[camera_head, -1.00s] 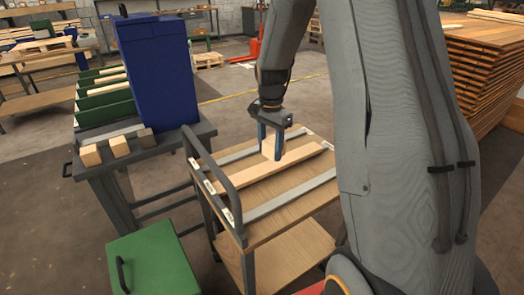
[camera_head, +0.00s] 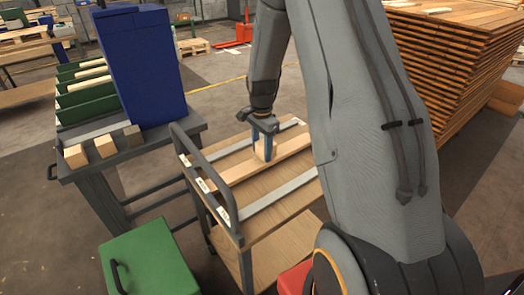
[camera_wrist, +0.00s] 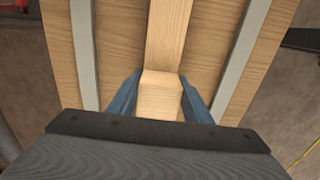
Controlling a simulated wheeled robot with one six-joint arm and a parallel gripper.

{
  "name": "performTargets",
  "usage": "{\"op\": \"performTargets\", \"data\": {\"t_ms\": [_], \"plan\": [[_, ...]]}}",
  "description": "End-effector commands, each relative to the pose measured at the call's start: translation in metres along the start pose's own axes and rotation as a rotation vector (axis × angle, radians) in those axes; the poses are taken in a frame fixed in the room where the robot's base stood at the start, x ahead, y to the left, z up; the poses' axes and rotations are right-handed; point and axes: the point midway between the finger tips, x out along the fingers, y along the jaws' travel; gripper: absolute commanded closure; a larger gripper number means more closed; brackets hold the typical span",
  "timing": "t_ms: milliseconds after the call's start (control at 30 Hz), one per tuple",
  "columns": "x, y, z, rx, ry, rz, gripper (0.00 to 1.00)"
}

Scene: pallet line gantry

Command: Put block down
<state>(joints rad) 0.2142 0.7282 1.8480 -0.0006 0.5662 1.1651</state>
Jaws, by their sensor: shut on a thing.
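My gripper (camera_head: 262,138) points down over the wooden cart, its blue fingers shut on a pale wooden block (camera_head: 262,151). In the wrist view the block (camera_wrist: 160,100) sits between both fingertips (camera_wrist: 160,95). A long pale wooden board (camera_head: 242,167) lies across the cart top; it also shows in the wrist view (camera_wrist: 168,35). The block is at the board, seen over it from above. I cannot tell whether its underside touches the board.
Grey strips (camera_head: 278,196) lie on the cart top (camera_head: 254,190) on either side of the board. The cart has a dark handle (camera_head: 205,175) at left. A dark table (camera_head: 135,155) holds several small blocks (camera_head: 104,147) and a blue cabinet (camera_head: 142,65). A green box (camera_head: 150,262) stands in front.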

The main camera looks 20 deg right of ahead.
Motion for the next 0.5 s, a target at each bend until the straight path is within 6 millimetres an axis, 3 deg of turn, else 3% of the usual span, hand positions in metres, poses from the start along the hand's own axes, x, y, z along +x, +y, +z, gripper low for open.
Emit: {"op": "performTargets", "data": {"t_ms": [100, 433, 467, 500], "plan": [[0.0102, 0.0004, 0.0003, 0.0, 0.0, 0.001, 0.78], [0.0135, -0.0002, 0.0001, 0.0, 0.0, -0.001, 0.78], [0.0138, -0.0002, 0.0001, -0.001, 0.0, -0.001, 0.53], [0.0133, -0.0001, 0.0001, -0.001, 0.0, -0.001, 0.47]]}}
